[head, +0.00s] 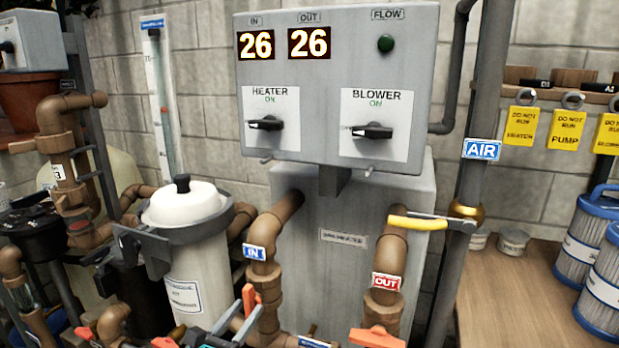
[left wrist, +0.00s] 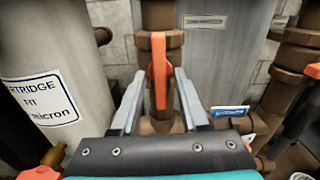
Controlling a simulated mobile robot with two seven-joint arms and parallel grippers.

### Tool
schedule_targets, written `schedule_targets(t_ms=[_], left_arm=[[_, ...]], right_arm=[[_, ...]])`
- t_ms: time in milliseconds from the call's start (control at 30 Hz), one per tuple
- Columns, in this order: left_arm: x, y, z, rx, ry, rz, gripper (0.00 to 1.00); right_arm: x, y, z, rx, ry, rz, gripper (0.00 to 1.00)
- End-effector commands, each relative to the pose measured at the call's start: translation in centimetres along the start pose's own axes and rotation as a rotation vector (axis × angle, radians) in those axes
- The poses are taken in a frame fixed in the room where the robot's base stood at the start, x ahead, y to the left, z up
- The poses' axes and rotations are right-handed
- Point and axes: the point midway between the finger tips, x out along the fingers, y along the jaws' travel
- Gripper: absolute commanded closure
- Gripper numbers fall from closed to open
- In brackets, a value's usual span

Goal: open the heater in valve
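The heater in valve has an orange lever (head: 249,297) on the brown pipe below the blue IN tag (head: 255,253). In the left wrist view the lever (left wrist: 159,72) stands upright, lengthwise along the pipe. My left gripper (head: 238,322) is low at the front of this pipe. In the left wrist view its two grey fingers (left wrist: 158,98) are apart, one on each side of the lever, with visible gaps. I cannot tell whether either finger touches it. My right gripper is not in view.
Right of it, the OUT pipe (head: 388,258) has an orange lever (head: 377,338) lying crosswise. A white cartridge housing (head: 188,245) stands close left. The grey control box (head: 335,80) overhangs above, reading HEATER ON and BLOWER ON. A yellow lever (head: 418,223) sticks out at right.

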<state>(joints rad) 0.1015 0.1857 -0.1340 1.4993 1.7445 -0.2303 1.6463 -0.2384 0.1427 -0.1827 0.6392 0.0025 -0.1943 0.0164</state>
Motion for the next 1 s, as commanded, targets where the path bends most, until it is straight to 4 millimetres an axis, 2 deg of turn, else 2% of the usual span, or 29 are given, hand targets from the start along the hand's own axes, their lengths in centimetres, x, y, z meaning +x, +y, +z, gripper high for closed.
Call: schedule_targets(t_ms=[100,500,1000], left_arm=[[0.0,0.0,0.0,0.003,0.000,0.000,0.45],[-0.3,0.0,0.0,0.004,0.001,0.000,0.45],[-6.6,0.0,0.0,0.004,0.001,0.000,0.45]], right_arm=[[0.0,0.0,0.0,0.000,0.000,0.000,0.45],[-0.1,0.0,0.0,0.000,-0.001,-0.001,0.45],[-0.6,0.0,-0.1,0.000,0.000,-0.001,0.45]])
